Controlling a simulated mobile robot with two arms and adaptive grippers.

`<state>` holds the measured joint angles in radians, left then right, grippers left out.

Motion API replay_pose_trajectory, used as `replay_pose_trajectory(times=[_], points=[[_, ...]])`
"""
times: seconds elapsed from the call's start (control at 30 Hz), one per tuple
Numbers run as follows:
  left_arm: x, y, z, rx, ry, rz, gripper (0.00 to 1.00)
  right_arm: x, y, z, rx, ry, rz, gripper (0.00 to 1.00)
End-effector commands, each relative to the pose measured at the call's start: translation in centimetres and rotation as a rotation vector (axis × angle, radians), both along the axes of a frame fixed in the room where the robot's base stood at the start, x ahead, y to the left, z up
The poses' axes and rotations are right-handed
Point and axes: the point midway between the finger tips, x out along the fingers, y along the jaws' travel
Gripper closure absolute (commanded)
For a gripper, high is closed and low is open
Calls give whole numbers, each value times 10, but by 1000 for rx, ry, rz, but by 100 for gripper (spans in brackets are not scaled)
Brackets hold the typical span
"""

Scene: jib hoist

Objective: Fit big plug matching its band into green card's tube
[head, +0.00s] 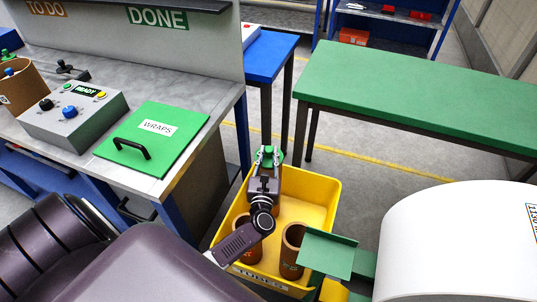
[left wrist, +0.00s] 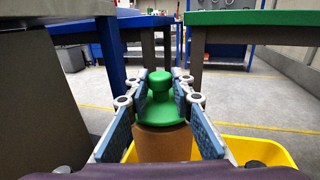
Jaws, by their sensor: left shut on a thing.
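A green plug with a round knob (left wrist: 160,84) is between the fingers of my left gripper (head: 268,152), which is shut on it. In the left wrist view a brown tube (left wrist: 163,143) is directly below the plug, whose wide lower part meets the tube's top edge; I cannot tell how far in it sits. The yellow bin (head: 318,190) marked TUBES is under my left gripper. Two brown tubes (head: 291,252) stand in its near part, partly hidden by my arm. No band or card can be made out clearly. My right gripper is not in view.
A green plate (head: 327,252) overhangs the bin's near right corner, beside a large white rounded body (head: 460,245). The workbench (head: 190,140) with a green WRAPS lid (head: 150,150) and control box (head: 72,114) is at left. A green table (head: 420,90) stands behind right.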

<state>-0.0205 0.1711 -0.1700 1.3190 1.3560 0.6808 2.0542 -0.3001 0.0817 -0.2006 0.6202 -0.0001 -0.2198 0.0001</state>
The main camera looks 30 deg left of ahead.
Motion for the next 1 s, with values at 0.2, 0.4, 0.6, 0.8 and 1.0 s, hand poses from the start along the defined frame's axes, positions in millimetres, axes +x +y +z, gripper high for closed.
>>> replay_pose_trajectory(times=[0.2, 0.4, 0.6, 0.8, 1.0], points=[[0, 0, 0, 0, 0, 0, 100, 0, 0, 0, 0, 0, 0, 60], [0, 0, 0, 0, 0, 0, 100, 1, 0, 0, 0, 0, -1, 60], [0, 0, -1, 0, 0, 0, 100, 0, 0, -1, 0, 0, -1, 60], [0, 0, -4, 0, 0, 0, 100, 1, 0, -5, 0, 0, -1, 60], [0, 0, -8, 0, 0, 1, 100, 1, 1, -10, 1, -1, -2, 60]])
